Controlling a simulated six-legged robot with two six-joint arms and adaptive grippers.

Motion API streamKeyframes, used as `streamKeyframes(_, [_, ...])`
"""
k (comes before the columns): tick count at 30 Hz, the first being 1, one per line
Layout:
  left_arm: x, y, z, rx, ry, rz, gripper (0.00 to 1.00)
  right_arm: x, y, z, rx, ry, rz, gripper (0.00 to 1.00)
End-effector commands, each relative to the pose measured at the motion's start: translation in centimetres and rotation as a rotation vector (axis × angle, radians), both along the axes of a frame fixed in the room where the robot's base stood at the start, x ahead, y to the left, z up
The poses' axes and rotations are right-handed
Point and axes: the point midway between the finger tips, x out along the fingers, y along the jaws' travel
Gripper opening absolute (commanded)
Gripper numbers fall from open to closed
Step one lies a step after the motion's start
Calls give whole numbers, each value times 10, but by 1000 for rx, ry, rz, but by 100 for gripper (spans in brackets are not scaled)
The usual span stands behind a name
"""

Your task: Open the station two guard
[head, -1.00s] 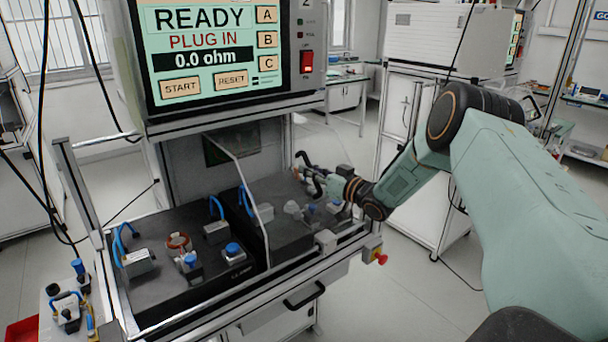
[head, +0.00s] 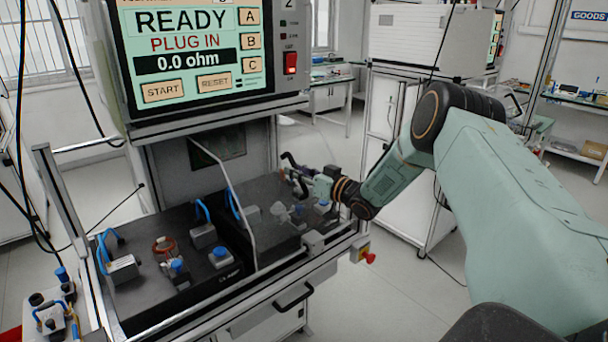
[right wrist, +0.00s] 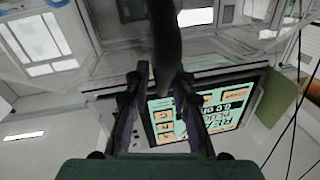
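The test bench (head: 200,62) has a READY screen above a dark deck. A clear guard with a pale slanted edge (head: 228,200) stands across the deck between its left and right halves; its clear panel is hard to make out. My right gripper (head: 290,170) reaches in from the right above the right half, its dark fingers spread. In the right wrist view, my right gripper (right wrist: 157,95) has its fingers apart. A dark bar (right wrist: 165,35) runs down between them with a gap at the left; I cannot tell if it touches. My left gripper is out of view.
Blue-capped fixtures (head: 220,257) and a copper ring (head: 164,246) sit on the left half of the deck. A red emergency button (head: 369,257) sticks out at the bench's right corner. A white cabinet (head: 405,150) stands behind my right arm.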

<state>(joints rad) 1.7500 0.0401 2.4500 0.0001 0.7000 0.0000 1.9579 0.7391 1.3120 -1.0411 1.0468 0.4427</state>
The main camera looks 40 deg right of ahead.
Motion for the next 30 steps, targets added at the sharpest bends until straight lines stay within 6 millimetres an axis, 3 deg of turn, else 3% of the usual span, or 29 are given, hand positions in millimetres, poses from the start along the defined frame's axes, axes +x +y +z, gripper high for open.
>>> streamKeyframes(18, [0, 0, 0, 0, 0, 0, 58, -79, -16, 1, 5, 0, -6, 23])
streamKeyframes(30, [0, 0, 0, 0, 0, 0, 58, -109, -23, 2, 5, 0, -7, 23])
